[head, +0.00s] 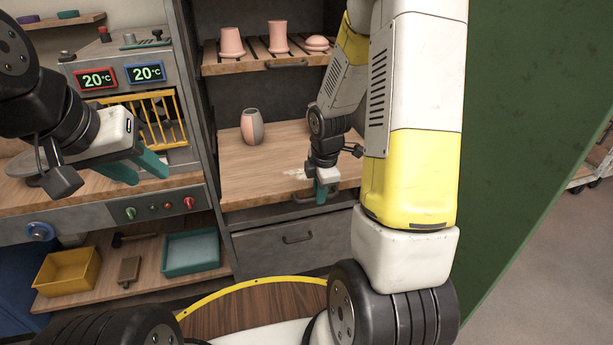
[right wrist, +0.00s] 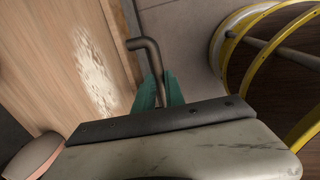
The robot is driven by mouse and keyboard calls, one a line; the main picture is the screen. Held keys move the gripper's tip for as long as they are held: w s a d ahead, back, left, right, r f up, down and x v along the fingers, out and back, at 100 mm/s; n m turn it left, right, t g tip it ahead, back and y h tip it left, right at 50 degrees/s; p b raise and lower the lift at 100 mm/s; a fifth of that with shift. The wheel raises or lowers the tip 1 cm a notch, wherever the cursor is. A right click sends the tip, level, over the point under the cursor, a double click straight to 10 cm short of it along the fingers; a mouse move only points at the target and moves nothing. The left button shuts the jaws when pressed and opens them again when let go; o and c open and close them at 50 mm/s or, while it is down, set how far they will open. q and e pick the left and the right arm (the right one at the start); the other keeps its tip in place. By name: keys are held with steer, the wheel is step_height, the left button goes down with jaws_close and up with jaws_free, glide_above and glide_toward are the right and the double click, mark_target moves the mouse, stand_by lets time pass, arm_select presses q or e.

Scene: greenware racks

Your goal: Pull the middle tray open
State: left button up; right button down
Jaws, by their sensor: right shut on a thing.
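The middle tray (head: 234,164) is a wooden board in the dark rack, with a pale smear near its front edge. It also shows in the right wrist view (right wrist: 52,60). A pink and grey vase (head: 252,127) stands upright on it. My right gripper (head: 321,192) is at the tray's front edge, its teal fingers shut on the dark bar handle (right wrist: 147,48). Part of the handle is hidden between the fingers. My left gripper (head: 146,170) is at the left, away from the rack, with its teal fingers apart and nothing visible between them.
An upper slatted tray (head: 225,69) holds pink pots. Below is a grey drawer (head: 270,250) with its own handle. Left stands a cabinet with displays and a yellow wire rack (head: 160,118). A yellow bin (head: 67,271) and teal tray (head: 190,252) sit low left.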

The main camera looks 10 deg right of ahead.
steer(key=c, duration=1.7)
jaws_free()
steer(key=shift+r, duration=0.1)
step_height(320, 180, up, 8)
steer(key=s, duration=0.1)
steer(key=shift+s+f, duration=0.2)
steer(key=shift+f, duration=0.05)
